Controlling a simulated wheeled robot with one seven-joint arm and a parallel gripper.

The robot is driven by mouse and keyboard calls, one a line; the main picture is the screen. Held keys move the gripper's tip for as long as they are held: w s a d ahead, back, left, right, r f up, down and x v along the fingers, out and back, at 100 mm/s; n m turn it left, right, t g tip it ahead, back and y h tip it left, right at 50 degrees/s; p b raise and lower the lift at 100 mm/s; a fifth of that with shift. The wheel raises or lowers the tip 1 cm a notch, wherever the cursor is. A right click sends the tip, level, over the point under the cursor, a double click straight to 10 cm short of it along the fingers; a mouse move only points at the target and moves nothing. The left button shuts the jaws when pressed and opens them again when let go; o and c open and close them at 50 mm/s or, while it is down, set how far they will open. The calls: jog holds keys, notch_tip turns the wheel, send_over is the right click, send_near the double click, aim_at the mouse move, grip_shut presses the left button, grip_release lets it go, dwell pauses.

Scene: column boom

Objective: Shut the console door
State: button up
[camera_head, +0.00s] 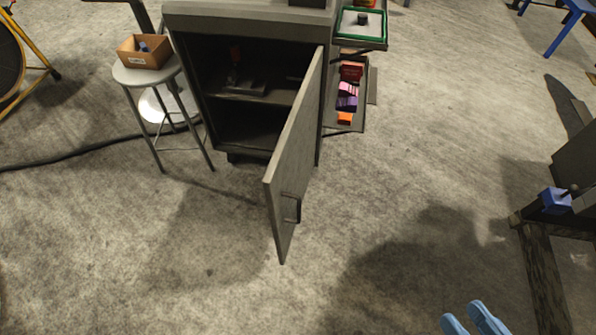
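The grey console cabinet (253,23) stands at the top centre. Its door (296,150) is hinged on the cabinet's right side and stands wide open, jutting towards me. A handle (290,207) shows near the door's free edge. Two light blue fingers of my gripper (470,317) show at the bottom edge, right of the door and well apart from it. They lie close side by side, and the rest of the gripper is out of frame, so its opening is unclear. Nothing is visible in it.
Dark items (240,82) sit on the cabinet's shelf. A stool (138,78) with a cardboard box (144,51) stands to the left. Side shelves (345,124) hold small coloured items. A dark frame with a blue clamp (555,200) is at the right. Floor around the door is clear.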

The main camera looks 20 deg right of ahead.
jog(key=w+d+f+m+g, duration=0.1)
jog(key=w+f, duration=0.1)
jog(key=f, duration=0.1)
jog(key=w+f+m+g, duration=0.1)
jog(key=w+f, duration=0.2)
jog(key=f, duration=0.1)
jog(key=w+d+f+m, duration=0.1)
jog(key=w+f, duration=0.2)
jog(key=shift+d+f+g, duration=0.25)
jog(key=shift+d+g, duration=0.1)
jog(key=shift+g, duration=0.05)
grip_shut()
jog(key=m+g+y, duration=0.3)
jog(key=g+y, duration=0.3)
jog(key=y, duration=0.2)
send_near(279, 190)
notch_tip(279, 190, down, 3)
jog(key=w+a, duration=0.2)
jog(key=a, duration=0.1)
jog(key=shift+f, duration=0.25)
jog(key=shift+w+a, duration=0.25)
jog(key=shift+a, duration=0.15)
